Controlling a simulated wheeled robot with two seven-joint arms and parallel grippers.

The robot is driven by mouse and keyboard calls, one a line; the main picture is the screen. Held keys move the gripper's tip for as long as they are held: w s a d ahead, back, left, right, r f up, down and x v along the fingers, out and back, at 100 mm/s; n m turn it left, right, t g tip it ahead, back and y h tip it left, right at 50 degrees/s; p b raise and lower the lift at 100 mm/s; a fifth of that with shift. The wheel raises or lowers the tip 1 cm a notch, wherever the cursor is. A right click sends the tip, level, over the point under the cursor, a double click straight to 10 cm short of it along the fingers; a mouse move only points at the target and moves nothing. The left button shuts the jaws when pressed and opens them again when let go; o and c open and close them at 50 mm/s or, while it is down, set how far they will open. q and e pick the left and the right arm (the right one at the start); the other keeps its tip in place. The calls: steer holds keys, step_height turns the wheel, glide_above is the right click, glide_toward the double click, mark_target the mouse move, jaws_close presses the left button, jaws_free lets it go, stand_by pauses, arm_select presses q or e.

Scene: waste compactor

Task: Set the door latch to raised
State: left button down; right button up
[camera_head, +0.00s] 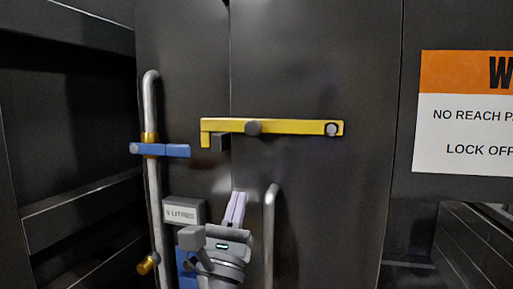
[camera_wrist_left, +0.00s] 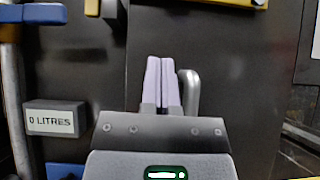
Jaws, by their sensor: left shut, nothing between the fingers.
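The door latch (camera_head: 290,126) is a yellow bar lying level across the dark door. Part of the bar shows at the top edge of the left wrist view (camera_wrist_left: 232,3). My left gripper (camera_head: 237,194) is shut and empty, below the latch, fingers pointing up and apart from it. The fingertips also show in the left wrist view (camera_wrist_left: 162,60). My right gripper is in neither view.
A vertical door handle (camera_head: 270,235) stands just right of my left gripper. To the left are a grey pipe (camera_head: 152,200) with a blue lever (camera_head: 160,150) and a litre display box (camera_wrist_left: 54,119). A warning sign (camera_head: 465,135) is at right. The door above the latch is clear.

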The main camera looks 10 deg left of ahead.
mark_target(248, 146)
arm_select(q)
steer(key=shift+s+a+r+n, duration=0.1)
steer(key=shift+s+r+n, duration=0.1)
steer(key=shift+r+n, duration=0.35)
steer(key=shift+r+m, duration=0.1)
steer(key=shift+m, duration=0.15)
steer(key=shift+r, duration=0.1)
steer(key=p+x, duration=0.2)
steer(key=x, duration=0.7)
steer(key=shift+w+r+p, duration=0.25)
steer(key=shift+w+p, duration=0.05)
steer(key=shift+p, duration=0.05)
steer(key=shift+r+m, duration=0.15)
steer(key=shift+m, duration=0.15)
